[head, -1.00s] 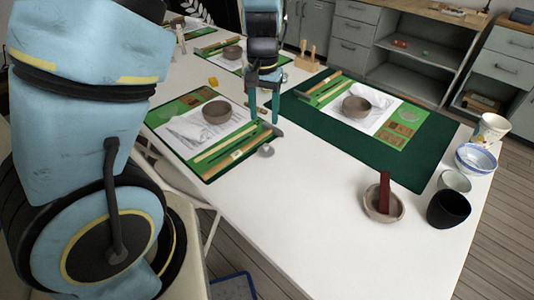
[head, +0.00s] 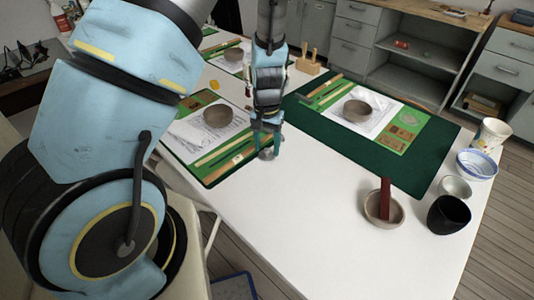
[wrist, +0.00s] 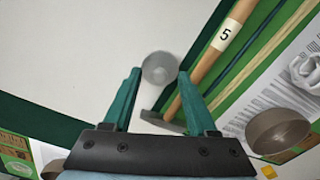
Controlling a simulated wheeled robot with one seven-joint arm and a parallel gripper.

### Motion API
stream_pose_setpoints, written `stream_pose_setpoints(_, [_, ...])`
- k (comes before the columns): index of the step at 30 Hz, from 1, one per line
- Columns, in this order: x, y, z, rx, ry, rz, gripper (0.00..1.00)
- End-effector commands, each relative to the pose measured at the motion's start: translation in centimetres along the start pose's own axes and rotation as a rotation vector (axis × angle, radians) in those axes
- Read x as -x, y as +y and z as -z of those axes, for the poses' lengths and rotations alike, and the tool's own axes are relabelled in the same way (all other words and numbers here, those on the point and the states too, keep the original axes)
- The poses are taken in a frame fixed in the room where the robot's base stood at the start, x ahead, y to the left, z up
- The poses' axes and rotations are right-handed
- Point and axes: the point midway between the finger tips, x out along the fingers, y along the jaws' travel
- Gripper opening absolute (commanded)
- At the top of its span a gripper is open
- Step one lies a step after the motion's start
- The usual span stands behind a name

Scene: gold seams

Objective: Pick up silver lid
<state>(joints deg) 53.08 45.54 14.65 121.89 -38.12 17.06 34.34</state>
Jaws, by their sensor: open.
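The silver lid (wrist: 160,68) is a small round grey disc on the white table, just off the edge of a green mat. In the wrist view it lies between and slightly beyond the tips of my gripper (wrist: 160,80), beside a wooden-handled tool (wrist: 221,45) marked 5. In the head view my gripper (head: 267,155) points down over the lid (head: 266,154), which is partly hidden by the fingers. The teal fingers are apart with nothing held between them.
A green mat (head: 222,176) with a brown bowl (head: 217,115) and wooden tools lies to the left. A larger dark green mat (head: 425,168) lies to the right. Bowls and cups, including a black cup (head: 449,214), stand at the right table edge. The front middle table is clear.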

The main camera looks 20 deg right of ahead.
Motion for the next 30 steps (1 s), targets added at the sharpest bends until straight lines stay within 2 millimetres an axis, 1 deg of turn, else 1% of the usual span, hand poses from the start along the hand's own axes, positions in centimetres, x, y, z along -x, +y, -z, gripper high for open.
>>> stream_pose_setpoints(7, [-0.28, 0.00, 0.05, -0.001, 0.001, 0.000, 0.58])
stream_pose_setpoints(8, [-0.28, 0.00, 0.05, -0.001, 0.001, 0.000, 0.57])
stream_pose_setpoints(23, [-0.25, 0.00, 0.05, 0.000, 0.001, 0.000, 0.01])
stream_pose_setpoints(30, [-0.25, 0.00, 0.05, 0.000, 0.001, 0.000, 0.00])
